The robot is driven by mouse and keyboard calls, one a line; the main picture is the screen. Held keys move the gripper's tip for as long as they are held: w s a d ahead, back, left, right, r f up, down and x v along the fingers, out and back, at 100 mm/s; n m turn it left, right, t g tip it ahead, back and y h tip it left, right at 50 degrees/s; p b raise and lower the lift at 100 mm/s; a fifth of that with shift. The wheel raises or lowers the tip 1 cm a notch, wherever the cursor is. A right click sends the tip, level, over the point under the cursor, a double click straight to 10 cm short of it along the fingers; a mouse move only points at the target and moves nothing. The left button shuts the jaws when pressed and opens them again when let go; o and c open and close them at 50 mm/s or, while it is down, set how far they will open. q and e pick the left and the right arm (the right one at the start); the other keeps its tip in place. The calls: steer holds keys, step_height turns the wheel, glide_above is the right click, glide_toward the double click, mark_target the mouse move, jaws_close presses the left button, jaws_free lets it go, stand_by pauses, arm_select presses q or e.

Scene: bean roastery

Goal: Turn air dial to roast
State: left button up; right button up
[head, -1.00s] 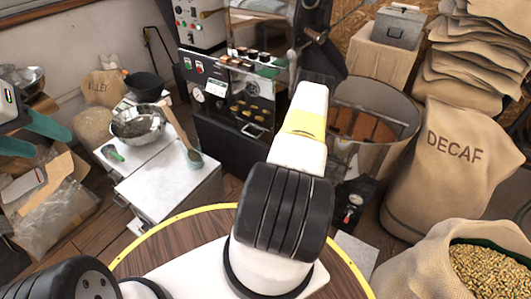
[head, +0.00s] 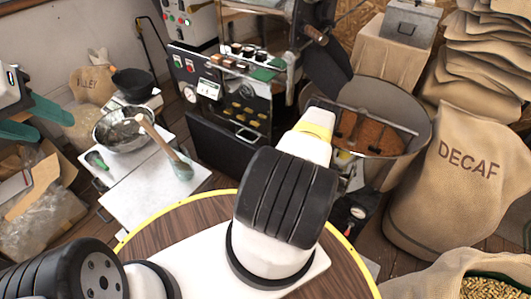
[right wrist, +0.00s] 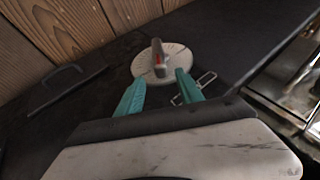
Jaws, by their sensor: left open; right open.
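The air dial (right wrist: 143,68) is a pale round plate with markings too small to read. It shows in the right wrist view on a dark panel. Its grey knob (right wrist: 157,55) has a red mark and stands roughly upright in the picture. My right gripper (right wrist: 156,82) is open and empty. Its teal fingertips are just below the knob in the picture, spread to either side of its line; the knob does not appear gripped. I cannot pick out the dial or right gripper in the head view. My left gripper (head: 59,130) is open and empty at the left edge.
The roaster (head: 228,88) stands ahead, with its round cooling bin (head: 420,125) on the right. A metal latch (right wrist: 194,88) is right of the dial, and a dark handle (right wrist: 55,75) left. A white box (head: 150,203), a bowl and sacks surround the roaster.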

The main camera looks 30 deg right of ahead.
steer(key=shift+x, duration=3.8)
jaws_close()
